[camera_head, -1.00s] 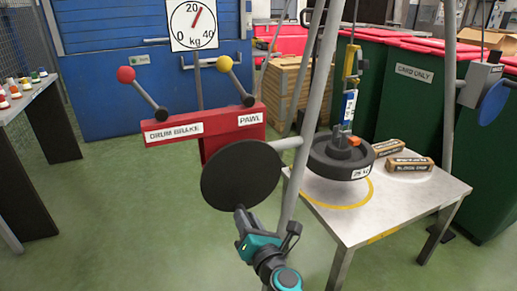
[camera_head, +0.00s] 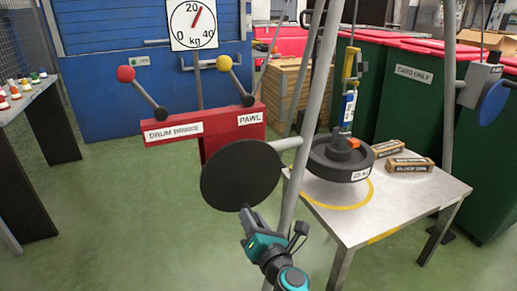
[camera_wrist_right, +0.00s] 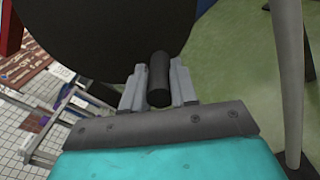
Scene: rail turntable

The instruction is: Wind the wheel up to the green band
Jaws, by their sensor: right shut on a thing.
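The wheel (camera_head: 238,178) is a black disc on a grey shaft at the middle of the head view. My right gripper (camera_head: 246,212) is at its lower edge. In the right wrist view, the gripper's fingers (camera_wrist_right: 158,86) are shut on the wheel's black cylindrical handle (camera_wrist_right: 159,72), and the dark disc fills the space behind it. A round kg dial (camera_head: 194,24) stands at the back, its red needle just right of 20. I cannot make out a green band on the wheel or dial. My left gripper is not in view.
A dark weight (camera_head: 340,161) sits below a yellow and blue hanging link (camera_head: 348,105), over a table (camera_head: 408,207) with a yellow ring. A red stand (camera_head: 205,130) carries red-knobbed and yellow-knobbed levers labelled DRUM BRAKE and PAWL. Grey poles stand close to the wheel.

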